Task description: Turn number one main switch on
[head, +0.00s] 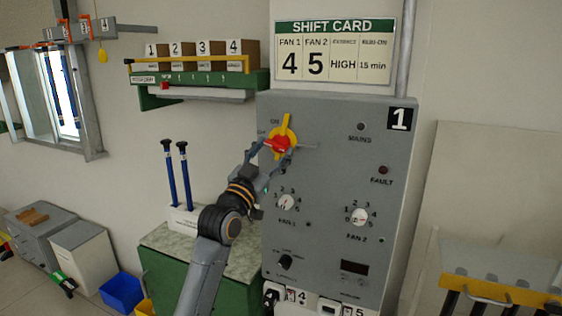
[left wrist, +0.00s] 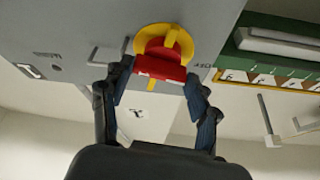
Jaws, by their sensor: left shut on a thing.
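The number one main switch (head: 284,125) is a red handle on a yellow round plate, high on the left of the grey panel marked 1 (head: 330,125). A yellow part stands upright above the red handle. My left gripper (head: 277,150) is at the switch, with a finger on each side. In the left wrist view, the red handle (left wrist: 162,68) lies crosswise between the fingers of my left gripper (left wrist: 159,76), which is shut on it. The fingers partly hide the switch's lower part and markings in the head view. My right gripper is not in view.
Below the switch are the fan 1 dial (head: 286,202) and fan 2 dial (head: 361,216). The mains lamp (head: 361,126) and fault lamp (head: 383,170) look dark. A green cabinet (head: 235,277) with blue rods (head: 186,180) stands left. A shift card (head: 333,52) hangs above.

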